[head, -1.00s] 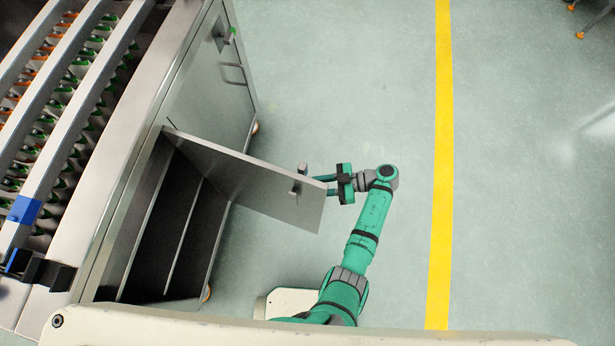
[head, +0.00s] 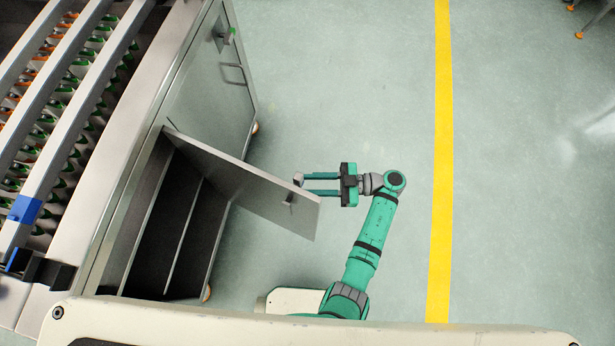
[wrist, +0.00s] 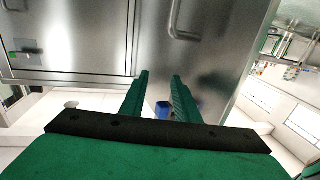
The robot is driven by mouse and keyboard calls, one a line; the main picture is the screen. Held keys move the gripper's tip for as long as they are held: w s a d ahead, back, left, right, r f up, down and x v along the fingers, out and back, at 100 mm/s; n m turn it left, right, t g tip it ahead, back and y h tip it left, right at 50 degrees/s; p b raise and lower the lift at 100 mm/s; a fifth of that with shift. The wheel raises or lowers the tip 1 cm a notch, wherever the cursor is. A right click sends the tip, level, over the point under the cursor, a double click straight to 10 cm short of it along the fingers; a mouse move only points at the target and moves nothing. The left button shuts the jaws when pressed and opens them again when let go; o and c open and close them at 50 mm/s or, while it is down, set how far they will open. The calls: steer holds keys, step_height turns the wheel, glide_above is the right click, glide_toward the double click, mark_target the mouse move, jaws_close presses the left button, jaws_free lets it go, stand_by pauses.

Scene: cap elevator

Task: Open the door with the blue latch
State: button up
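The grey lower cabinet door (head: 240,190) stands swung far out from its hinge, with the dark shelf space behind it exposed. A small grey piece (head: 298,180), likely its latch or handle, shows by the outer face near the free edge. My gripper (head: 306,183) is open beside the outer face at this end, its two fingers pointing left. In the wrist view the fingers (wrist: 160,76) are apart, with no thing clearly held. A small blue piece (wrist: 162,111) shows between them, lower down; I cannot tell whether it is the latch. The door's handle (wrist: 178,22) shows above.
A closed cabinet door (head: 208,85) with a green-tipped latch (head: 230,35) and a bar handle (head: 233,73) is farther back. Racks of small green and orange parts (head: 60,90) fill the cabinet top. Clear floor lies right of the door, crossed by a yellow line (head: 441,160).

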steer(key=shift+s+r, duration=0.35)
steer(key=shift+s, duration=0.45)
steer(key=shift+s+r, duration=0.3)
steer(key=shift+s, duration=0.45)
steer(key=shift+s+r, duration=0.35)
steer(key=shift+s, duration=0.45)
